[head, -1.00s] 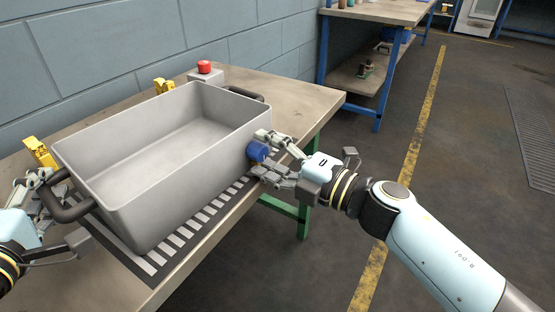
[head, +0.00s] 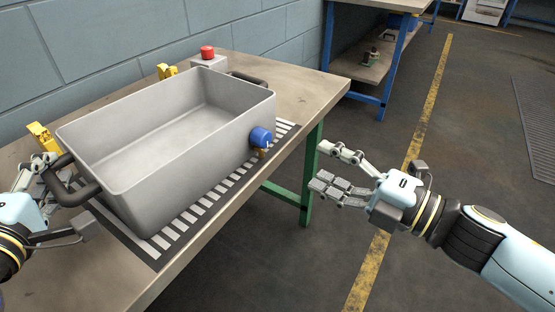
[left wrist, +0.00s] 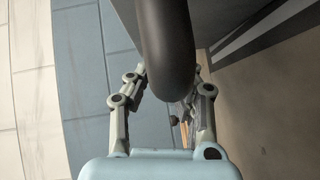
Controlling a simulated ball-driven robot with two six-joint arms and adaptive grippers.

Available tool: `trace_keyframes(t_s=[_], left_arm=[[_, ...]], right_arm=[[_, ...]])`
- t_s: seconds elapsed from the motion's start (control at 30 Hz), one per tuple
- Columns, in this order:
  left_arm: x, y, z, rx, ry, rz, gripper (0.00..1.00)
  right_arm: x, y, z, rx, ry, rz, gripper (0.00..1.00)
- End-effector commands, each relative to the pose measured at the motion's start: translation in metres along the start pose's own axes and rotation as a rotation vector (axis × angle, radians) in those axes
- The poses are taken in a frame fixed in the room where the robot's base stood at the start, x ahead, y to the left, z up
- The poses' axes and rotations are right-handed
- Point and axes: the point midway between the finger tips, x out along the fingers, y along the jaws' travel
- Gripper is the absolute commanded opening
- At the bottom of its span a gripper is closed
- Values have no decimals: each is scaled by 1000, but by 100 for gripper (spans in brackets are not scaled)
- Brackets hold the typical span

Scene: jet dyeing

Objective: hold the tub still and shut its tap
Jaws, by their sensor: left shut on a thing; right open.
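The grey rectangular tub (head: 190,160) stands upright on a striped mat (head: 205,205) on the workbench. Its inside looks empty. My left gripper (head: 58,180) is shut on the tub's dark left handle (head: 72,190). In the left wrist view the handle (left wrist: 167,45) runs between the fingers of the left gripper (left wrist: 165,95). My right gripper (head: 335,168) is open and empty, off the bench edge to the right of the tap, clear of it.
A red button on a grey box (head: 207,53) stands behind the tub. Yellow clamps (head: 42,138) sit along the back. The block wall is close behind. A blue-legged bench (head: 385,60) stands farther back. The floor to the right is free.

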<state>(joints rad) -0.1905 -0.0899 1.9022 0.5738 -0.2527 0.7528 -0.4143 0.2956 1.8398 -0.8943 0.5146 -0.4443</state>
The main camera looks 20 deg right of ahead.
Motion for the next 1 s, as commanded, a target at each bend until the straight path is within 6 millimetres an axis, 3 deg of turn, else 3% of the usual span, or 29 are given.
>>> trace_keyframes(t_s=[0.03, 0.07, 0.27, 0.63, 1.0], left_arm=[[-1, -8, 2, 4, -7, -16, 0], [-1, -8, 2, 4, -7, -16, 21], [-1, -6, 2, 2, -5, -11, 47], [-8, -3, 1, 0, -2, -5, 47], [-85, -4, 1, 0, -3, -9, 47]], right_arm=[[0, -1, 0, 0, 0, 0, 55], [0, -1, 0, 0, 0, 0, 55], [0, -1, 0, 0, 0, 0, 55], [0, 0, 0, 0, 0, 0, 55], [0, 0, 0, 0, 0, 0, 55]])
